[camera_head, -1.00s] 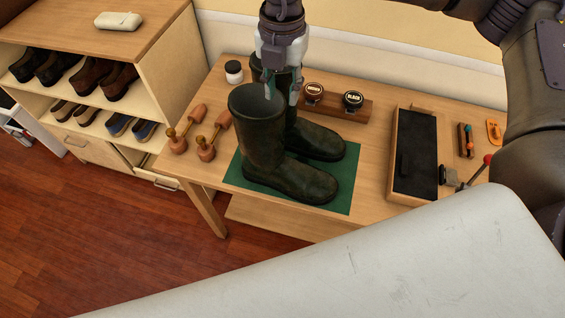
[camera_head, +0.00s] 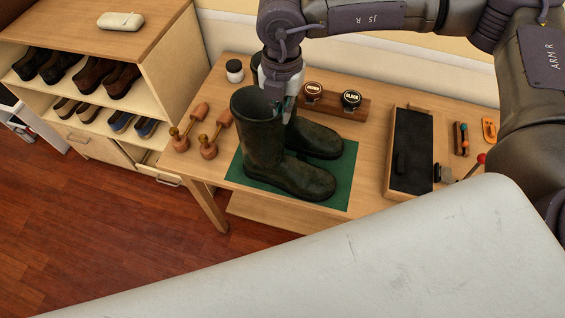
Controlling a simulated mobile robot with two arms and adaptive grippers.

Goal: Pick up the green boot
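Two dark green boots stand upright side by side on a green mat (camera_head: 338,192) on the wooden table. The nearer boot (camera_head: 262,150) shows almost whole, its toe towards the lower right. The farther boot (camera_head: 318,141) is partly hidden behind it and behind my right gripper. My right gripper (camera_head: 283,108) points down at the right side of the nearer boot's top opening, its fingers small and apart. Whether they touch the boot's rim is unclear. My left gripper is not in view.
Wooden shoe trees (camera_head: 208,146) lie left of the boots. A white jar (camera_head: 234,70) and two polish jars (camera_head: 351,99) stand behind. A black-topped tray (camera_head: 413,150) lies to the right. A shoe shelf (camera_head: 165,60) stands at the left. A white surface (camera_head: 350,265) fills the lower foreground.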

